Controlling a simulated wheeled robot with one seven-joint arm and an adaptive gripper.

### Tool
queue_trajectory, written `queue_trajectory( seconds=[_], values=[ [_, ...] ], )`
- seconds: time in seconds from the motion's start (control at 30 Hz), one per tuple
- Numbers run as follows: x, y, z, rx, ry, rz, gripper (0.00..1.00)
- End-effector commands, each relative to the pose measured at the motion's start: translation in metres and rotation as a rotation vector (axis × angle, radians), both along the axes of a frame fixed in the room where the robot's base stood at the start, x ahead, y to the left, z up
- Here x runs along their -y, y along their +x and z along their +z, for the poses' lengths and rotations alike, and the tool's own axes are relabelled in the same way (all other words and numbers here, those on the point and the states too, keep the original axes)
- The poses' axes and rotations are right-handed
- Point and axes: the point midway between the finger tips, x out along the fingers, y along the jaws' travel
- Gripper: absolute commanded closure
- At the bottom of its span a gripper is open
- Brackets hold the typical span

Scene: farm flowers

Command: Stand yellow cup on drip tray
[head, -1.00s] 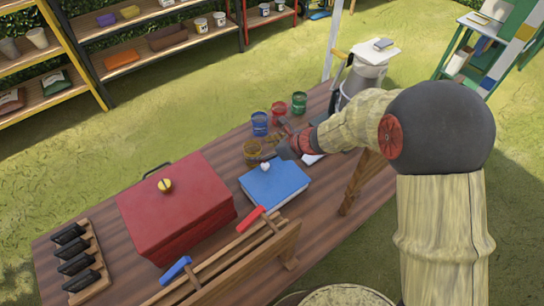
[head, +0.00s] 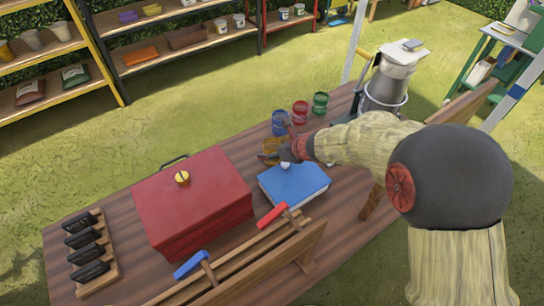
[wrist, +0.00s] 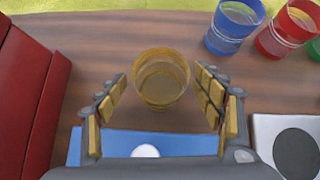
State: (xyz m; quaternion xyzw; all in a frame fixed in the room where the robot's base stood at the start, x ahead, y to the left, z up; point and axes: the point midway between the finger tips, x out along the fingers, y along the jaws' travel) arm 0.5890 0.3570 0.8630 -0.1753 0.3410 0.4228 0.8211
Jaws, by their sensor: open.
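The see-through yellow cup (wrist: 160,80) stands upright on the wooden table, between the fingertips of my gripper (wrist: 162,74) in the wrist view. My gripper is open, with a narrow gap showing on each side of the cup. In the head view the yellow cup (head: 269,152) is partly hidden by my gripper (head: 285,149). A pale square plate with a dark round patch (wrist: 293,148), perhaps the drip tray, lies at the lower right of the wrist view, partly cut off. My arm hides it in the head view.
Blue (head: 279,122), red (head: 300,113) and green (head: 320,103) cups stand behind the yellow one. A blue book (head: 296,187) with a white rounded thing on it lies in front. A red toolbox (head: 195,205) is left; a metal urn (head: 384,92) stands back right.

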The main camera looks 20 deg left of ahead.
Motion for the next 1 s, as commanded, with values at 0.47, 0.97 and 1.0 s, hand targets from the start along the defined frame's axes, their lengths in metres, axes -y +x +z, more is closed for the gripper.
queue_trajectory(
  seconds=[0.47, 0.97, 1.0],
  values=[
    [-0.0076, 0.0066, -0.0081, 0.001, 0.000, -0.001, 0.40],
    [-0.0075, 0.0064, -0.0081, 0.001, 0.000, -0.001, 0.68],
    [-0.0075, 0.0064, -0.0081, 0.001, 0.000, -0.001, 0.71]
  ],
)
